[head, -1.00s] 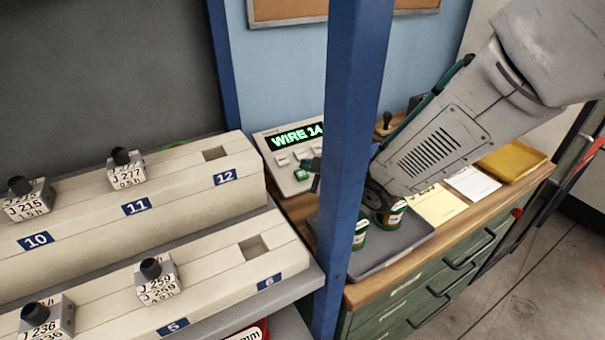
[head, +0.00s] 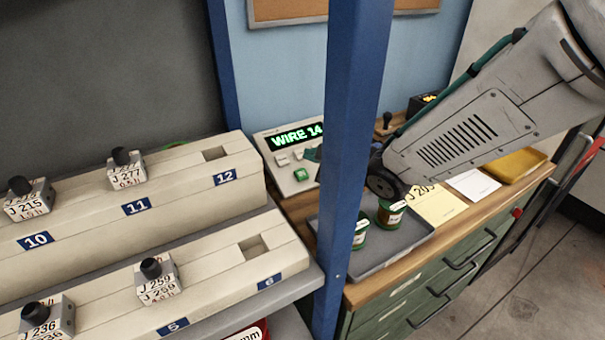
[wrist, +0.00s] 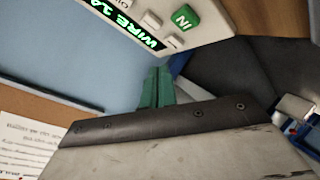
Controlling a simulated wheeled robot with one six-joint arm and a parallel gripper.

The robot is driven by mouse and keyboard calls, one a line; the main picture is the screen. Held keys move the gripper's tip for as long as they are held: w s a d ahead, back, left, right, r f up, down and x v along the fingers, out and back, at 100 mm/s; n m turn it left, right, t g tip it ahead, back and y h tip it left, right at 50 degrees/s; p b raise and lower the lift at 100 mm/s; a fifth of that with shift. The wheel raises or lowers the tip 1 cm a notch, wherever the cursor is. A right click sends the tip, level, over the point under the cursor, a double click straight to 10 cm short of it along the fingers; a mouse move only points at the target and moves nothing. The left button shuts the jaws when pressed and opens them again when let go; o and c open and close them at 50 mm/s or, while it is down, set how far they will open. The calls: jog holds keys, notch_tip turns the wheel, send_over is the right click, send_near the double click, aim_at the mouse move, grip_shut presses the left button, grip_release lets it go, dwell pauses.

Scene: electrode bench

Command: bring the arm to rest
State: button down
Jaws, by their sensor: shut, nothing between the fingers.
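My arm reaches in from the upper right in the head view, above the wooden-topped bench. My gripper is mostly hidden behind the blue post; a small teal tip (head: 313,154) shows just left of the post, near the console. In the wrist view my gripper's teal fingers (wrist: 157,86) are together with nothing between them. They point toward the console (wrist: 205,15) and the light blue wall. I see no contact with either.
The blue post (head: 350,130) stands before the bench. The console (head: 300,180) reads "WIRE 14". A yellow tray (head: 515,166) and papers lie right. Numbered racks (head: 200,190) with labelled blocks fill the left.

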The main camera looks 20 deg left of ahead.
jog(key=d+r+m+h, duration=0.2)
jog(key=d+m+h, duration=0.15)
jog(key=d, duration=0.65)
jog(key=d+r+m+t+h, duration=0.1)
jog(key=d+r+m+h, duration=0.25)
jog(key=d, duration=0.55)
jog(key=d+r+m+h, duration=0.15)
jog(key=d+m, duration=0.25)
jog(key=d, duration=0.6)
jog(key=s+d+m+g+h, duration=0.1)
jog(key=s+d+m+g, duration=0.1)
jog(key=s, duration=0.6)
jog(key=s+d+m+g+h, duration=0.1)
jog(key=s+d+m+g, duration=0.1)
jog(key=s+d+m, duration=0.3)
jog(key=s+d+r+m+g+h, duration=0.1)
jog(key=s+d+m+g, duration=0.2)
jog(key=s+d, duration=0.4)
jog(key=s, duration=0.5)
jog(key=shift+s+d+m, duration=0.2)
jog(key=shift+d+m, duration=0.05)
jog(key=shift+m, duration=0.05)
